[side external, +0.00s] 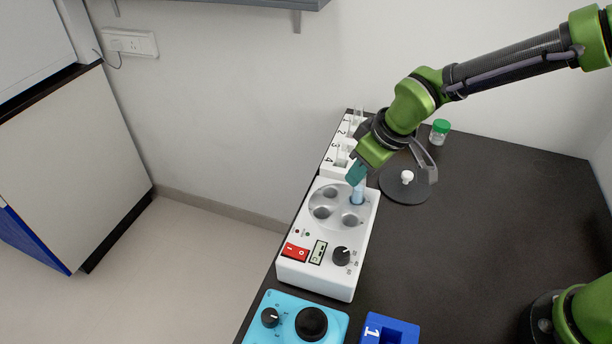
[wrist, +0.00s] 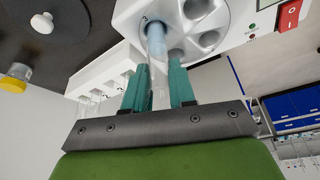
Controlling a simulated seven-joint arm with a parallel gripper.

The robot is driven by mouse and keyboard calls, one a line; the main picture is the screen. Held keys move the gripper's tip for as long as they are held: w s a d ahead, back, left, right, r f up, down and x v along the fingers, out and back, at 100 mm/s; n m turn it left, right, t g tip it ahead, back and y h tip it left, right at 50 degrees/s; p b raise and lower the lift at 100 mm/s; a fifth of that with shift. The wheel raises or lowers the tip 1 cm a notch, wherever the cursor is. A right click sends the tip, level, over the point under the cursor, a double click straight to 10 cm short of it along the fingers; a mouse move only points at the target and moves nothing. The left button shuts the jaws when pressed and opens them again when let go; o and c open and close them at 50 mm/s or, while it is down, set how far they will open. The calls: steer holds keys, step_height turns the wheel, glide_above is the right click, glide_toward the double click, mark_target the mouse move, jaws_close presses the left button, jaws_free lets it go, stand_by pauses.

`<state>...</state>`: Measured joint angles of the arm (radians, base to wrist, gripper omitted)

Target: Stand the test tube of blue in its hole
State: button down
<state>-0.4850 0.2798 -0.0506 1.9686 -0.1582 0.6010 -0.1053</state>
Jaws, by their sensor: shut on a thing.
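The test tube of blue (side external: 357,192) is held by my gripper (side external: 356,174). In the wrist view the tube (wrist: 157,45) runs up from between my gripper's teal fingers (wrist: 160,80). Its blue end is at one hole of the white device (side external: 318,266), the hole at the right rear of the round metal plate (side external: 333,195). The tube looks close to upright in the side view. I cannot tell how deep its end is in the hole. The other holes in the plate look empty.
A white numbered rack (side external: 340,160) with clear tubes stands behind the device. A light-blue device (side external: 290,322) and a blue block (side external: 390,328) are in front.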

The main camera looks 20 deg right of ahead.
steer(key=shift+f, duration=1.35)
steer(key=c, duration=0.9)
jaws_free()
steer(key=shift+o, duration=0.2)
steer(key=shift+r, duration=0.1)
steer(key=shift+r, duration=3.4)
